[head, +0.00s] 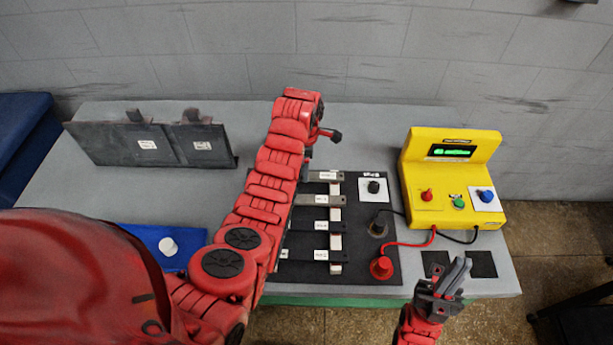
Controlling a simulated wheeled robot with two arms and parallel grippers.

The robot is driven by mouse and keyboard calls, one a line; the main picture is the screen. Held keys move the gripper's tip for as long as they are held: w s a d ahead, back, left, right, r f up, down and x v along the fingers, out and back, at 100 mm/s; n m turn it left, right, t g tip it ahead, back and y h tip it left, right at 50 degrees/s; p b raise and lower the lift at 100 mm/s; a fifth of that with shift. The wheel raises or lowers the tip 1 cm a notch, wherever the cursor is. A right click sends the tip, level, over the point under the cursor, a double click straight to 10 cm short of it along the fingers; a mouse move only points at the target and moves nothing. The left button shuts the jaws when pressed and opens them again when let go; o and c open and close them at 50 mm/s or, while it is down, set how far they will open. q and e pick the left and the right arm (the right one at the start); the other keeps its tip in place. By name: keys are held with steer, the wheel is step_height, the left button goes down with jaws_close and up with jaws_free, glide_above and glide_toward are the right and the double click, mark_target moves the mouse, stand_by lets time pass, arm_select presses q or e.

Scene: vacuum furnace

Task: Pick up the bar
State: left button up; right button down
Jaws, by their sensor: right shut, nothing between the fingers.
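Several flat grey bars with white labels lie side by side on a black mat (360,262). The farthest bar (327,176) is lighter grey, as is the one before it (318,200). Two nearer bars (303,227) (300,254) are dark. Their left ends are partly hidden by my left arm, which reaches over the table. My left gripper is mostly hidden behind its own wrist near the far end of the bars, so its jaws cannot be made out. My right gripper (457,277) is shut and empty at the table's front right, apart from the bars.
A yellow meter (448,170) with a green display stands at the right, wired to a red terminal (381,266) and a dark terminal (379,226). A dark stand (110,148) is at the back left. A blue pad (135,232) with a white knob (168,246) lies front left.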

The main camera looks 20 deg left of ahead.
arm_select(q)
steer(key=shift+f+p, duration=0.5)
steer(key=shift+f, duration=0.85)
jaws_close()
